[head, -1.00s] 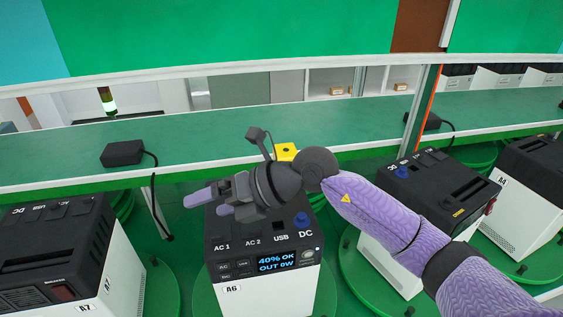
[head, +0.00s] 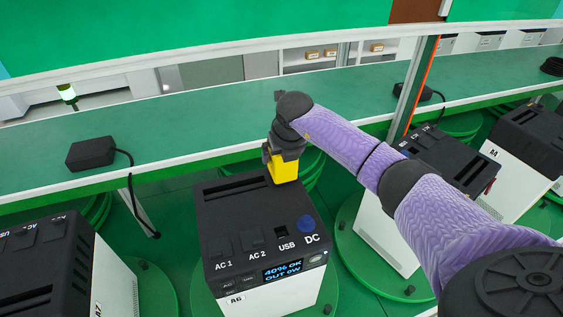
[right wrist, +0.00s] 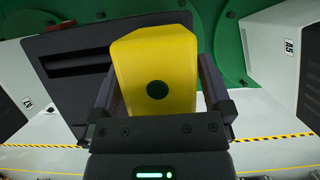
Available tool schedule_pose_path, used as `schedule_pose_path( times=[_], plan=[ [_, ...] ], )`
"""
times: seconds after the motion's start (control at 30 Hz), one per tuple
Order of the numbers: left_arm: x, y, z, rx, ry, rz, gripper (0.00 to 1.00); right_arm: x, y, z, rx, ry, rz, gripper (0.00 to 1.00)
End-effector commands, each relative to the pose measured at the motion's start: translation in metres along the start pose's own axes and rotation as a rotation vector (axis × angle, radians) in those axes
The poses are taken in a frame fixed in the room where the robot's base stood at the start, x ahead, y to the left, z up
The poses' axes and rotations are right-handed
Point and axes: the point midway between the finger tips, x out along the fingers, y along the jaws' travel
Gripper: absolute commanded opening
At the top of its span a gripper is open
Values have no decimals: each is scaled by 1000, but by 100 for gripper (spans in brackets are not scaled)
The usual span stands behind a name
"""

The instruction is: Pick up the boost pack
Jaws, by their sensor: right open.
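The boost pack appears to be the yellow block (head: 283,168) at the back edge of the black top of power station A6 (head: 250,215). In the right wrist view the yellow block (right wrist: 155,60) has a dark round spot and lies between my two fingers. My right gripper (head: 286,150) is directly above it, pointing down. The fingers (right wrist: 160,88) are open, one on each side of the block; whether they touch it I cannot tell. The gripper hides the block's upper part in the head view. My left gripper is not in view.
Station A7 (head: 50,262) stands at the left and station A4 (head: 535,145) at the right, on green turntables. A green shelf (head: 210,118) with a white edge runs behind, holding a black adapter (head: 91,152) with a hanging cable. An orange-edged post (head: 415,85) rises at the right.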

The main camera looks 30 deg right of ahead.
Motion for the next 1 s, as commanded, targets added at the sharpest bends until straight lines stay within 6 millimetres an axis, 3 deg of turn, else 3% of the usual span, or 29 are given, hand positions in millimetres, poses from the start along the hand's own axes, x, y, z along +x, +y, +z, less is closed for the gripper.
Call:
schedule_pose_path(
  times=[0.17,0.63,1.0],
  plan=[
    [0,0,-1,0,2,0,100,1,0,0,-1,0,0,98],
    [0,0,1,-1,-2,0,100,0,0,0,0,-1,1,0],
    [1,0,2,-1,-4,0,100,-2,0,2,0,-5,3,0]
  ],
)
